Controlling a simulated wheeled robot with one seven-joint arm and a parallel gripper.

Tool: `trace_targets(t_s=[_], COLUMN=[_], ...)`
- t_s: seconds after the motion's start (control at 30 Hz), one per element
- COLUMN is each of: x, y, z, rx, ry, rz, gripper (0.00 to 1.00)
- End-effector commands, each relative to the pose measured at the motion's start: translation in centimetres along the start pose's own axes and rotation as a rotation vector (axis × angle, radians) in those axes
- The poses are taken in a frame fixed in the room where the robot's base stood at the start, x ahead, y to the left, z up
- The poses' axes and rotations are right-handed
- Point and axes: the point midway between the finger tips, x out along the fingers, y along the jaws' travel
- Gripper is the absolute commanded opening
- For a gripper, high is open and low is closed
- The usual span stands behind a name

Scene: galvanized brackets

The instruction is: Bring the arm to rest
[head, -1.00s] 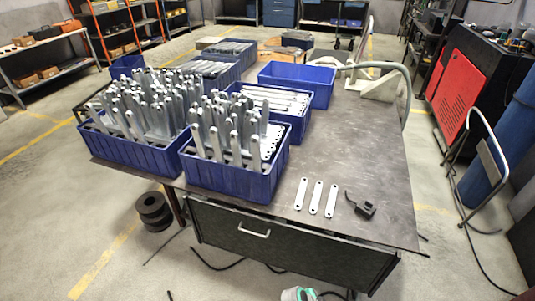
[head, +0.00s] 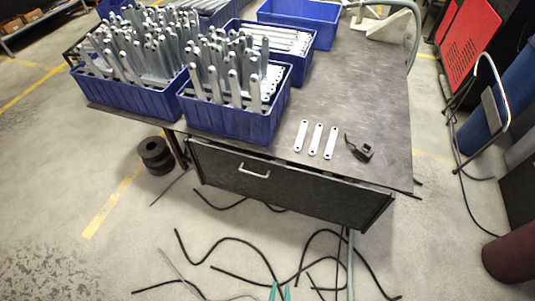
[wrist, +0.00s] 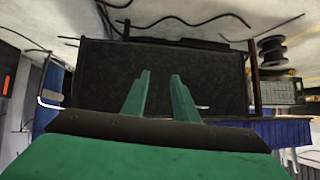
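My gripper (wrist: 160,80) shows in the wrist view as two green fingers, spread apart with nothing between them. Behind them is the dark front of the table's drawer. In the head view only the green fingertips of my gripper (head: 279,291) show at the bottom edge, over the floor in front of the table. They are apart from the table and the brackets. Three flat galvanized brackets (head: 315,139) lie side by side on the table (head: 365,100).
Blue bins of upright brackets (head: 225,117) stand at the table's left. A black clamp-like tool (head: 359,148) lies right of the flat brackets. Black cables (head: 235,238) lie on the floor before the drawer (head: 285,183). A dark red cylinder (head: 510,255) stands at right.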

Motion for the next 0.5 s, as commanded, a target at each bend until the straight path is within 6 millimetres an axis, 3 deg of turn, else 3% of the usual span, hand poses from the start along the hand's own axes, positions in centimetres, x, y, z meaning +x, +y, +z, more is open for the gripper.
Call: trace_targets(t_s=[0.03,0.3,0.5], x=[-2.3,-13.3,-19.4], y=[-0.6,-3.5,-4.6], z=[-0.7,-7.8,-12.9], rx=[-0.02,-0.124,-0.174], ry=[0.026,0.221,0.341], rz=[-0.028,-0.142,-0.173], gripper=[0.27,0.27,0.27])
